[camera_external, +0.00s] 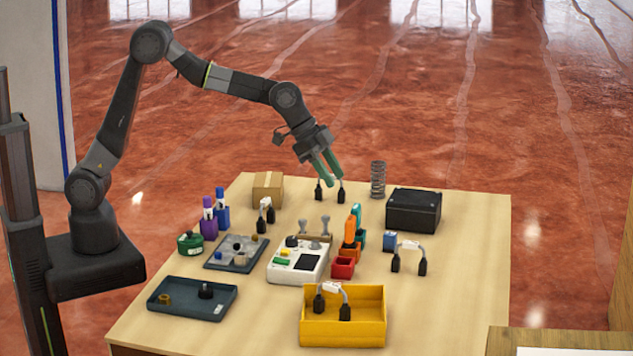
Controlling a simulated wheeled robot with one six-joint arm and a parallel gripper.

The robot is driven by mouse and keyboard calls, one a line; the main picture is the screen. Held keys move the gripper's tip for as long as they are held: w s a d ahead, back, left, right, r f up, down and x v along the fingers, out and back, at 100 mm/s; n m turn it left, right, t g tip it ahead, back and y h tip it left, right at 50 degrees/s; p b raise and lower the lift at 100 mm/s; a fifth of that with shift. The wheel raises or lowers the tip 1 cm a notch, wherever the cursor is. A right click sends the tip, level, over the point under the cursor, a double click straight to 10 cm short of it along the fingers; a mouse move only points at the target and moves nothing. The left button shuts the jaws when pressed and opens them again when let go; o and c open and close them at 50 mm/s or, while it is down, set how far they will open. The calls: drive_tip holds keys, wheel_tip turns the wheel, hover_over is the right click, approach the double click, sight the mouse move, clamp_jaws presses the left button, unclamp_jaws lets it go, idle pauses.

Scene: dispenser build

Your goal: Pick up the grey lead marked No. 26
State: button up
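Several leads, each a pale arch between two black plugs, are in view; no number on them is legible. One lead (341,192) is at the far edge of the table, its arch hidden by the fingers. Another lead (261,226) stands at the back left, another (409,246) at the right, and another (332,289) in the yellow bin. My gripper (332,180) points down with its green fingers right at the far-edge lead. The fingers look slightly apart, but I cannot tell whether they are touching or holding it.
A spring (378,180) and a black box (413,211) stand to the right of my gripper, a cardboard box (267,188) to its left. A white device (298,262), trays and coloured holders fill the middle. The yellow bin (343,330) is at the front. The table's right side (465,270) is clear.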

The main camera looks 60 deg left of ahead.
drive_tip(key=w+a+r+n+g+y, duration=0.1)
drive_tip(key=w+a, duration=0.3)
drive_tip(key=a, duration=0.7)
drive_tip(key=w+a+r+y, duration=0.1)
drive_tip(key=w+a, duration=0.2)
drive_tip(key=a, duration=0.9)
drive_tip(key=x, duration=0.2)
drive_tip(key=p+x, duration=0.1)
drive_tip(key=x, duration=0.2)
drive_tip(key=d+x, duration=0.1)
drive_tip(key=x, duration=0.1)
drive_tip(key=shift+w+f, duration=0.2)
drive_tip(key=x, duration=0.1)
drive_tip(key=p+x, duration=0.1)
drive_tip(key=x, duration=0.1)
drive_tip(key=p+x, duration=0.1)
drive_tip(key=shift+w+d+f, duration=0.15)
drive_tip(key=shift+w+d, duration=0.35)
drive_tip(key=shift+w+d+f+h, duration=0.1)
drive_tip(key=shift+f+h, duration=0.2)
drive_tip(key=shift+f, duration=0.1)
clamp_jaws()
